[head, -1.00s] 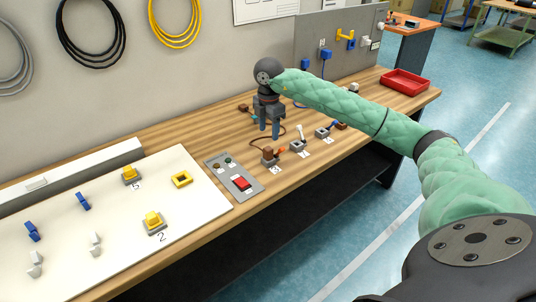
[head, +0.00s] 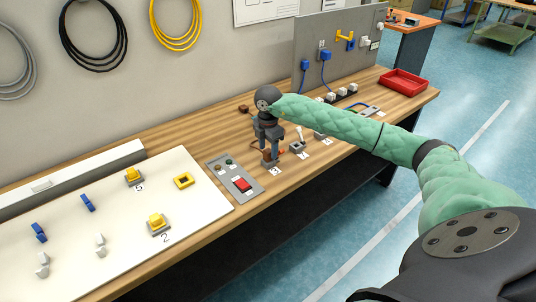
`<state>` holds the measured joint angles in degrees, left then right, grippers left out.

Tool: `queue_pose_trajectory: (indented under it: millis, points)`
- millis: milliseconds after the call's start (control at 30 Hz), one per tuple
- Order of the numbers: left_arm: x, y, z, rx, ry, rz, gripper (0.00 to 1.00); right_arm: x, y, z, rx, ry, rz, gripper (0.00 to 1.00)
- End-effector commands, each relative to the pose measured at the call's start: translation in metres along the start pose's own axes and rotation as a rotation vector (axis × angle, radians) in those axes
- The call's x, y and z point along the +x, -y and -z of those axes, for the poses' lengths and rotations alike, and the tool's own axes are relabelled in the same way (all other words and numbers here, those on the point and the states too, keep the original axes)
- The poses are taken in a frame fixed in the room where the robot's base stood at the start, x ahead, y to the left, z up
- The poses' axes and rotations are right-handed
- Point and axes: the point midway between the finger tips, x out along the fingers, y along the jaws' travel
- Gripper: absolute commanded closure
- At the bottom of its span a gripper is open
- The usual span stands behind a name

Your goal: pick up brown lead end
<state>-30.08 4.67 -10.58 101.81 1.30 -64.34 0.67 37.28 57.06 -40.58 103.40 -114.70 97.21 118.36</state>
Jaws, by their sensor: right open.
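My right gripper (head: 268,149) points down over the workbench, its jaws open, with its fingertips close to a brown block (head: 268,160) at the front. A brown lead runs near this block, mostly hidden behind my gripper. Whether the fingers touch the block or lie around it, I cannot tell. Another small brown piece (head: 243,109) lies farther back on the wood, left of my gripper. My left gripper is not in view.
A grey panel with a red switch (head: 242,184) lies just left of my gripper. A small lever switch (head: 298,142) stands to the right. A white board (head: 120,205) with yellow and blue parts fills the left. A red tray (head: 404,83) sits at the far right.

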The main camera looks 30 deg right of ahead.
Motion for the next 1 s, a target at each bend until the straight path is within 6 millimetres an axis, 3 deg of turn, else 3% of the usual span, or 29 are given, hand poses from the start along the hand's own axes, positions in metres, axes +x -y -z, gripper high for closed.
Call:
queue_pose_trajectory:
  millis: [333,500,600,1000]
  points:
    - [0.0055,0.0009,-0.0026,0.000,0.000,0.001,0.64,0.0036,-0.0001,-0.0002,0.000,0.000,-0.001,0.49]
    - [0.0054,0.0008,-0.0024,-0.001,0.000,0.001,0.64,0.0034,-0.0001,-0.0002,0.000,0.000,-0.001,0.83]
    - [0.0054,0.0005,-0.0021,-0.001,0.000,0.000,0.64,0.0033,-0.0001,-0.0003,0.001,0.000,-0.001,0.97]
    - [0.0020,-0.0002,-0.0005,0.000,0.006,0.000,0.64,-0.0059,-0.0007,-0.0004,0.001,0.000,-0.002,0.97]
